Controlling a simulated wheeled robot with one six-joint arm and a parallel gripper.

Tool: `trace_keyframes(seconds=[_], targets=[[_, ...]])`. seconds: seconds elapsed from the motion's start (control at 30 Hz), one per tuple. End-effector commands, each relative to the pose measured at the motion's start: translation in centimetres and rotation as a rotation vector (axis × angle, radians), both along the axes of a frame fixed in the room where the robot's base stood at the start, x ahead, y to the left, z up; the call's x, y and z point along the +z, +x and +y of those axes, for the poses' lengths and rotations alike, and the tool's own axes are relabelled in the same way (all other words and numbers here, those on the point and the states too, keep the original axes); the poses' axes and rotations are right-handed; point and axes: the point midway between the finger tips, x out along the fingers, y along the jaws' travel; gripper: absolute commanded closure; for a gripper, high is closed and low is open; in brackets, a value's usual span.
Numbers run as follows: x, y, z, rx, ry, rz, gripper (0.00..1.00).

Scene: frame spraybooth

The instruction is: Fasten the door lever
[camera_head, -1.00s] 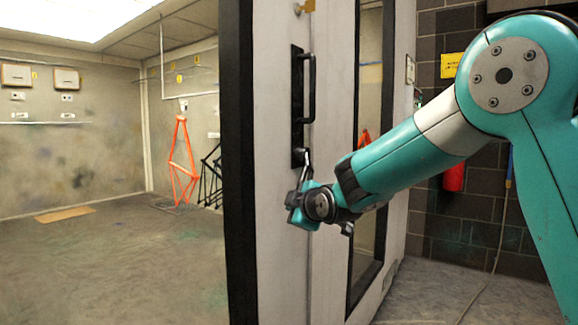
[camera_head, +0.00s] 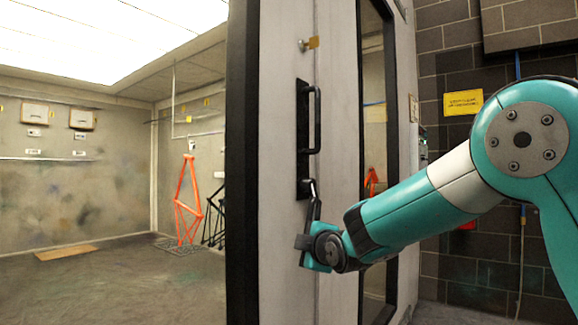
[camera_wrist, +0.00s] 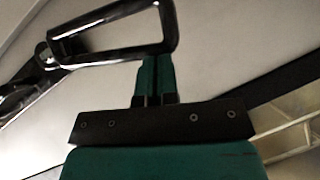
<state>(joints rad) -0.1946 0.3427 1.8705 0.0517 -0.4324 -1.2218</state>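The door lever (camera_head: 314,203) is a glossy dark loop at the foot of a black plate on the grey door (camera_head: 278,130). It hangs down from its pivot, close to vertical. It also shows as a long loop across the top left in the wrist view (camera_wrist: 108,50). My gripper (camera_wrist: 158,75) has its two teal fingers close together at the loop's right end, and it appears shut on the lever. In the head view my gripper (camera_head: 313,240) is at the lever's lower end. The exact contact at the fingertips is partly hidden.
A black upright pull handle (camera_head: 316,120) is above the lever. The booth (camera_head: 75,190) lies open left of the door's dark edge, with an orange frame (camera_head: 187,200) inside. A yellow sign (camera_head: 463,103) hangs on the dark block wall at right.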

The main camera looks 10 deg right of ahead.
Motion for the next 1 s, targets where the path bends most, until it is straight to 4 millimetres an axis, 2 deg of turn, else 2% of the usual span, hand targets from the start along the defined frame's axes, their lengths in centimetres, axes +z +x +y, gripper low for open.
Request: trace_keyframes(seconds=[0.27,0.37,0.5,0.7,0.83,1.0], targets=[[1.2,-1.3,0.8,-0.004,0.000,-0.005,1.00],[2.1,-2.5,1.3,-0.011,0.001,-0.006,1.00],[2.8,-6.0,0.7,-0.012,0.000,-0.006,1.00],[3.6,-9.8,0.7,-0.004,0.001,-0.003,1.00],[4.0,-11.2,0.5,-0.004,0.001,-0.003,1.00],[4.0,-11.8,0.3,-0.006,0.000,-0.001,1.00]])
